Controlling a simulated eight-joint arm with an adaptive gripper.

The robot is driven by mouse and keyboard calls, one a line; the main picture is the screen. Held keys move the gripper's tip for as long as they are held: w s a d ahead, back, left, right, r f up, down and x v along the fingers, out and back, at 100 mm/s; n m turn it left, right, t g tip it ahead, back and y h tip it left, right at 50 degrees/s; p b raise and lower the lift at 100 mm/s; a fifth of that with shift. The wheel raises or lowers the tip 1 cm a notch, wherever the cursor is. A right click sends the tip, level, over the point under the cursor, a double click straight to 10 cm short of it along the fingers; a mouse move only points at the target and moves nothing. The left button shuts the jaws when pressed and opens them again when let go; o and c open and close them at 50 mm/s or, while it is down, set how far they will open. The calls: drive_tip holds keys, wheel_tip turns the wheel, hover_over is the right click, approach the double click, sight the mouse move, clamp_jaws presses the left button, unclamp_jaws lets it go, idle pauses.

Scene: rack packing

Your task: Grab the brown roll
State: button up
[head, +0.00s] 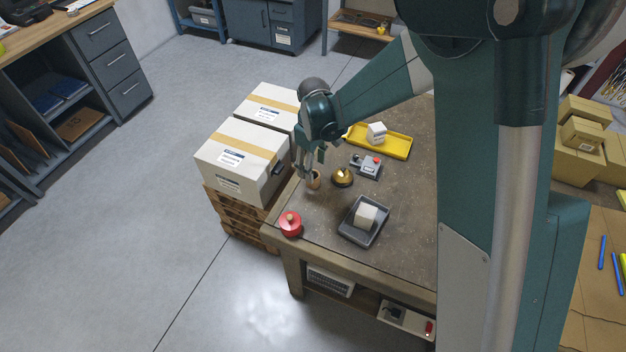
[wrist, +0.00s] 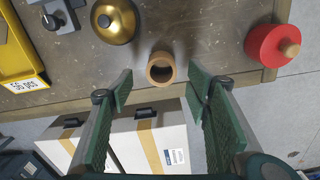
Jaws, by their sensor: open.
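The brown roll (wrist: 161,68) stands near the table edge in the wrist view, its round open end facing the camera. In the head view the roll (head: 314,180) shows partly beside my fingers. My gripper (wrist: 160,88) is open and empty, its two green-padded fingers spread to either side below the roll in the wrist view. In the head view my gripper (head: 307,172) is over the table's left edge, close to the roll. I cannot tell whether a finger touches it.
A gold dome (head: 342,176) and a grey device (head: 366,166) stand right of the roll. A grey tray (head: 352,232) holds a white block, a yellow tray (head: 398,147) another. White boxes (head: 235,160) stand left of the table.

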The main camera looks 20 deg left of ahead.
drive_tip(key=shift+f, duration=0.2)
drive_tip(key=shift+s+f+b, duration=0.1)
drive_tip(key=shift+f+b, duration=0.25)
drive_tip(key=shift+f, duration=2.2)
drive_tip(key=c, duration=1)
